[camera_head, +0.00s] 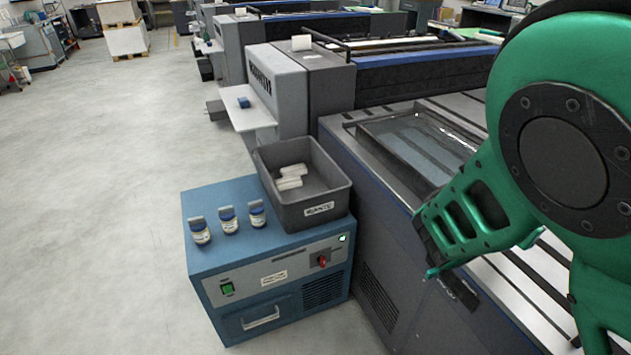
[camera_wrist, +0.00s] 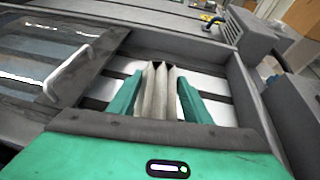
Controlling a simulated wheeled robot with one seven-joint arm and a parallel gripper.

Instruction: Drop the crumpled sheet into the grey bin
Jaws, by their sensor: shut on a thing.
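The crumpled sheet (camera_wrist: 158,98) shows in the wrist view as a pale, grey-white folded piece with upright pleats. My gripper (camera_wrist: 160,80) is shut on it, with one green finger on each side. In the head view the sheet cannot be made out, and my green arm fills the right side over the printing machine. The grey bin (camera_head: 318,212) stands open on a blue cabinet left of my arm, with some white crumpled pieces (camera_head: 289,177) inside. My gripper is apart from the bin, to its right.
Several small things stand near the bin: three bottles with blue and white labels (camera_head: 229,219) are on the blue cabinet (camera_head: 215,265), left of the bin. The printing machine (camera_head: 375,245) with its raised frame borders the bin on the right. Open floor (camera_head: 100,180) lies at left.

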